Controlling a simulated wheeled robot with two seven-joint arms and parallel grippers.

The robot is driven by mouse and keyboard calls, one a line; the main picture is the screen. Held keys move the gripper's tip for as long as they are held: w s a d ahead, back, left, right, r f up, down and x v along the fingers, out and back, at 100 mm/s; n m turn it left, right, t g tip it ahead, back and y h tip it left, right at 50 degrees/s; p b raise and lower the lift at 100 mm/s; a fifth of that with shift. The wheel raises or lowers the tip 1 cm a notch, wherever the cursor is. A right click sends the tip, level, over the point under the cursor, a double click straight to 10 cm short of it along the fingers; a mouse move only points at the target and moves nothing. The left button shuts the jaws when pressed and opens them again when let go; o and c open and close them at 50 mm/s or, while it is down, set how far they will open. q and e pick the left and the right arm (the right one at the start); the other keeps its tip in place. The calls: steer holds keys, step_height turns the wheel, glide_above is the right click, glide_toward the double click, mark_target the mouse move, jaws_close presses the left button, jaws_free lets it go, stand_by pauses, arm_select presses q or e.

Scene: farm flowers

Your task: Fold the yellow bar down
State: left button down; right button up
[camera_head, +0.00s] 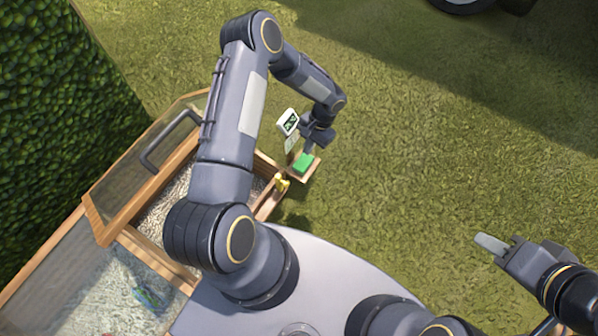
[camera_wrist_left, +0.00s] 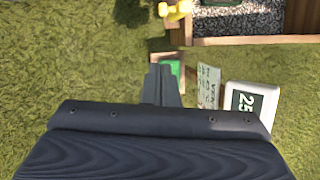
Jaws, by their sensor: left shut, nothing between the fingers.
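The yellow bar (camera_head: 282,183) is a small yellow piece at the corner of a wooden-framed box. It also shows at the top edge of the left wrist view (camera_wrist_left: 176,10), partly cut off; its tilt is hard to judge. My left gripper (camera_head: 309,152) is shut and empty, over a small wooden tray with a green pad (camera_head: 303,163), up and right of the yellow bar and apart from it. Its fingers (camera_wrist_left: 161,82) cover part of the pad in the wrist view. My right gripper (camera_head: 489,243) hangs over grass at the right, its fingers seen edge-on.
A white display (camera_wrist_left: 250,103) and a paper tag (camera_wrist_left: 208,87) stand beside the tray. The wooden box (camera_head: 270,203) holds gravel under a raised glazed lid with a dark handle (camera_head: 170,142). A hedge (camera_head: 55,95) lies left. Open grass lies right.

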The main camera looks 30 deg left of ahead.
arm_select(q)
steer(key=s+r+b+x, duration=0.1)
steer(key=s+b+x, duration=0.1)
steer(key=x, duration=1)
steer(key=shift+s+a+f, duration=0.35)
steer(key=shift+s+a, duration=0.05)
steer(key=shift+s, duration=0.05)
